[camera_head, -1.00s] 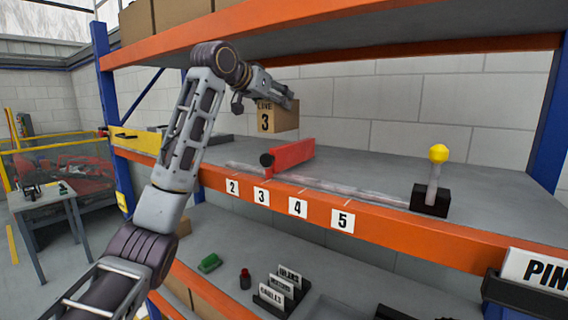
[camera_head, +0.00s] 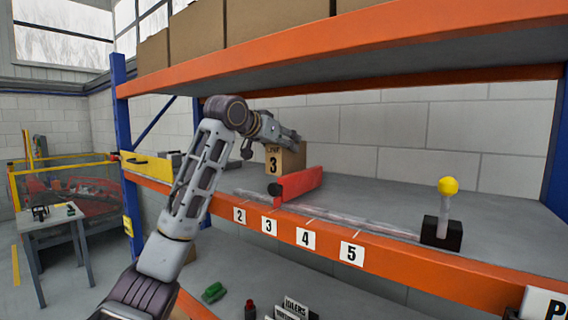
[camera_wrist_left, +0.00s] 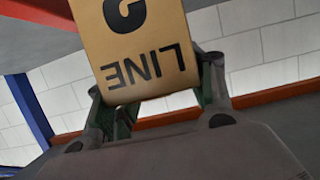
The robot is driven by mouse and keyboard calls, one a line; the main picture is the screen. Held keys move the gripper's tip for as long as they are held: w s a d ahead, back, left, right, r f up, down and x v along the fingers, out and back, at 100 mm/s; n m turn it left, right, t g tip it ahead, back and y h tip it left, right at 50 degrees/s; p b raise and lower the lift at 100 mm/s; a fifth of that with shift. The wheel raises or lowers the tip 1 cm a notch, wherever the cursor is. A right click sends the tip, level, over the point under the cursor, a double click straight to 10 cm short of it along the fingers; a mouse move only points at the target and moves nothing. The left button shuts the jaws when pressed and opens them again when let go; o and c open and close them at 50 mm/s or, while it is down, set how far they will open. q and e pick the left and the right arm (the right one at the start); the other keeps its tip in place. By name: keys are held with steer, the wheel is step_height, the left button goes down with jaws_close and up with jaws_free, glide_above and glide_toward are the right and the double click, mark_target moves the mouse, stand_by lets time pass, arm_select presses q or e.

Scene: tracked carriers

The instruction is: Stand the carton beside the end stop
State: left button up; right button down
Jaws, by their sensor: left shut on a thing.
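The brown carton (camera_head: 287,161), marked "LINE 3", is in my left gripper (camera_head: 292,137) over the upper shelf. It looks upright, and its lower part is partly hidden behind the red end stop (camera_head: 297,183), so I cannot tell whether it touches the shelf. The red end stop has a black knob and sits on the rail near tags 2 to 4. In the left wrist view, the carton (camera_wrist_left: 140,45) lies between the two fingers of my shut left gripper, with its lettering upside down. My right gripper is not in view.
A pale rail (camera_head: 350,218) runs along the shelf front above number tags 2 to 5. A black block with a yellow-knobbed lever (camera_head: 447,187) stands at its right. The shelf between is clear. An orange beam (camera_head: 400,82) crosses overhead, with boxes above.

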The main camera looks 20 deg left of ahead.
mark_target(284, 162)
arm_select(q)
steer(key=shift+f, duration=0.8)
steer(key=shift+f, duration=0.15)
steer(key=shift+f+p, duration=0.45)
steer(key=shift+f, duration=1.5)
steer(key=shift+f, duration=0.1)
steer(key=o, duration=1.6)
steer(key=shift+o, duration=0.2)
steer(key=shift+s, duration=0.15)
steer(key=b+v, duration=0.3)
steer(key=v, duration=0.7)
steer(key=shift+s+a, duration=0.1)
steer(key=shift+s, duration=0.05)
steer(key=shift+b+v, duration=0.4)
steer(key=shift+v, duration=0.4)
